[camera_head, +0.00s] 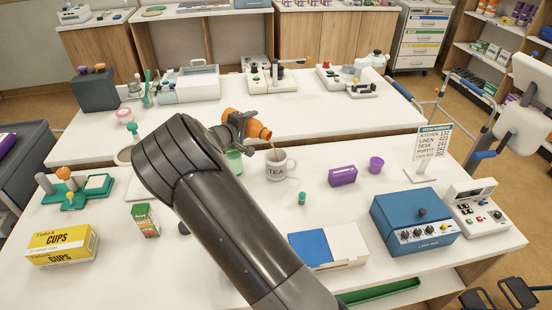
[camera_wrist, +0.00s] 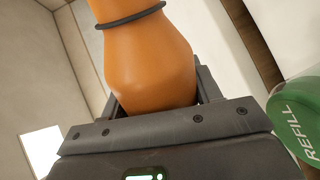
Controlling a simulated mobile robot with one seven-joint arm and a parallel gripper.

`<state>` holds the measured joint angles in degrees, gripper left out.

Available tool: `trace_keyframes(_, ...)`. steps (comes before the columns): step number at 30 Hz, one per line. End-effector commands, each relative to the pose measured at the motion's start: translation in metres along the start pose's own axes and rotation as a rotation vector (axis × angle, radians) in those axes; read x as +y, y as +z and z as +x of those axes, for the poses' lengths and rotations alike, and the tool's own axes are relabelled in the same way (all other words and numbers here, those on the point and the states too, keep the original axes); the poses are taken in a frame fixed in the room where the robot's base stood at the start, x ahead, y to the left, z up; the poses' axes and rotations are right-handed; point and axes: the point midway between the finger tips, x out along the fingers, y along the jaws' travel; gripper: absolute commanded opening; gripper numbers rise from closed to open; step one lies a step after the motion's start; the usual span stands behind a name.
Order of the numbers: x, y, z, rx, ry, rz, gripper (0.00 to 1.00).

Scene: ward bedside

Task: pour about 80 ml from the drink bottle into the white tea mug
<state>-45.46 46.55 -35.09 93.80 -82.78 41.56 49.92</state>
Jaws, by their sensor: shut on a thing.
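My gripper (camera_head: 240,122) is shut on the orange drink bottle (camera_head: 258,132), which also fills the middle of the wrist view (camera_wrist: 150,65). The bottle is tipped, with its mouth to the right and down, just above the white tea mug (camera_head: 276,172). A thin brownish stream shows between the bottle's mouth and the mug. The mug stands upright on the white table, marked "TEA", with its handle to the right. The liquid level inside it cannot be made out. My arm hides part of the table left of the mug.
A green "REFILL" container (camera_wrist: 298,118) stands close by, partly hidden behind my arm in the head view (camera_head: 234,161). A purple box (camera_head: 342,177) and purple cup (camera_head: 376,165) stand right of the mug. A small green bottle (camera_head: 302,198) stands in front of it.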

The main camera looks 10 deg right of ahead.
Motion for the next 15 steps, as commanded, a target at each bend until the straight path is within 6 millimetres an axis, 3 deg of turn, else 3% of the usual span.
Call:
trace_keyframes(6,0.001,-0.0023,-0.0002,-0.055,-0.006,-0.196,0.26)
trace_keyframes(15,0.0012,-0.0032,-0.001,-0.077,-0.007,-0.285,0.26)
